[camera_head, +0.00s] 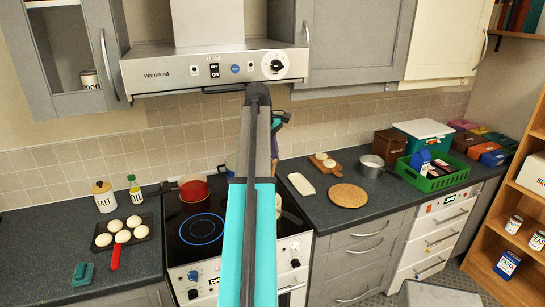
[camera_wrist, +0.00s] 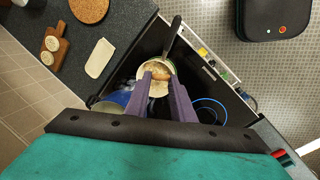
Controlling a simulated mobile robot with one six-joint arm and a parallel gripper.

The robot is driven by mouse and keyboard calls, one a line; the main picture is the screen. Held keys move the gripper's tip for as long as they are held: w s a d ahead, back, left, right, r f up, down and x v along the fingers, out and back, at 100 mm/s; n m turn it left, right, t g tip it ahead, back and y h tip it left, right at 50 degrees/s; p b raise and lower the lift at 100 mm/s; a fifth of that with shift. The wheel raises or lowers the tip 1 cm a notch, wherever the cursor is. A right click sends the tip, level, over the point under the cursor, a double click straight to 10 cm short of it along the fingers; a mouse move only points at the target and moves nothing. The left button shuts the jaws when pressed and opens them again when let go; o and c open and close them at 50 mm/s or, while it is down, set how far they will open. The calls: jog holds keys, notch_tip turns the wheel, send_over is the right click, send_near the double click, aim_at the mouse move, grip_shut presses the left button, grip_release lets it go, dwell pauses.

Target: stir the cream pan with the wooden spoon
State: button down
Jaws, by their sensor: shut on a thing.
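The cream pan (camera_wrist: 168,64) is on the dark hob in the wrist view, with its dark handle pointing up in the picture. My gripper (camera_wrist: 161,76) is directly above it, pointing down, with its purple fingers shut on the wooden spoon (camera_wrist: 157,71). The brown spoon shows between the fingertips, over the pan's opening; how deep it reaches is hard to tell.
A red pot (camera_head: 193,188) is on the hob's back left, and a blue pot (camera_head: 231,164) is partly hidden behind my arm. A blue ring (camera_head: 201,229) glows front left.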

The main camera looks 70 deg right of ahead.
jog(key=shift+w+d+f+b, duration=0.2)
jog(key=shift+d+f, duration=0.05)
jog(key=shift+f, duration=0.5)
jog(key=shift+w+d+f+b, duration=0.15)
jog(key=shift+d+f+b, duration=0.1)
jog(key=shift+f, duration=0.45)
jog(key=shift+w+d+f+b, duration=0.2)
jog(key=shift+d+f, duration=0.05)
jog(key=shift+f, duration=0.5)
jog(key=shift+w+d, duration=0.1)
jog(key=shift+w, duration=0.05)
